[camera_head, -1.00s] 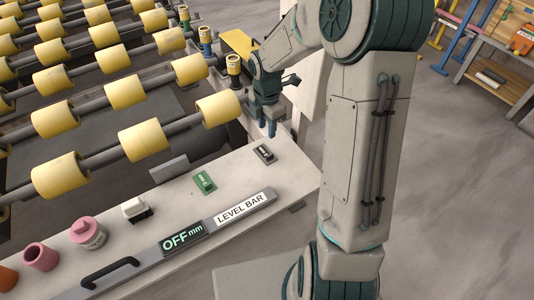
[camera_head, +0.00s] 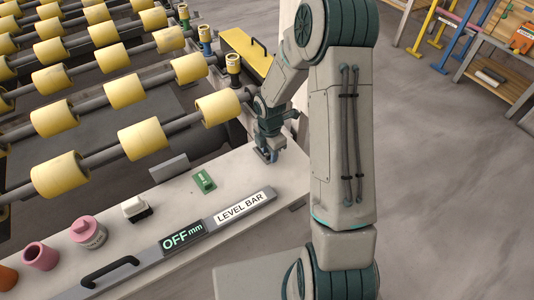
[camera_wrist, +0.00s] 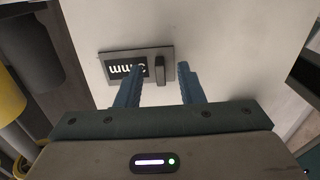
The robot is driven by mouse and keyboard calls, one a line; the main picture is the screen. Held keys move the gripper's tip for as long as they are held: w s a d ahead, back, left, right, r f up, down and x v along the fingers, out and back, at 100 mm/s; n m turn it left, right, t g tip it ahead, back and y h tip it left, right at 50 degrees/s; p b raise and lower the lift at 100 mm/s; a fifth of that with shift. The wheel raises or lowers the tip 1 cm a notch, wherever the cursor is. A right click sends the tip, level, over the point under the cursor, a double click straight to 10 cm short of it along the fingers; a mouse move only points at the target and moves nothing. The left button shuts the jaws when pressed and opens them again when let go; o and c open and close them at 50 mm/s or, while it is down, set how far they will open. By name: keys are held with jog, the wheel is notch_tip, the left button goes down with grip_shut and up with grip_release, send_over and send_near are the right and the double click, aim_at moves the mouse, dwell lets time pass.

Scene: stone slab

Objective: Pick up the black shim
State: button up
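The black shim (camera_wrist: 112,72) is a small dark plate with a white "mm" label and a raised upright tab. It lies flat on the pale slab ledge. My gripper (camera_wrist: 161,72) is open in the wrist view, with one blue finger on each side of the tab. The left finger overlaps part of the label. Whether the fingers touch the shim cannot be told. In the head view my gripper (camera_head: 267,157) points down over the shim's place and hides most of it.
A green shim (camera_head: 204,181) lies to the left on the ledge. A level bar (camera_head: 205,231) with a handle runs along the front edge. A white block (camera_head: 136,208) and pink pieces (camera_head: 88,232) stand further left. Yellow rollers (camera_head: 219,107) are close behind my gripper.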

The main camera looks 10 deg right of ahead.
jog(key=shift+c, duration=0.3)
grip_shut()
jog(key=shift+r, duration=0.1)
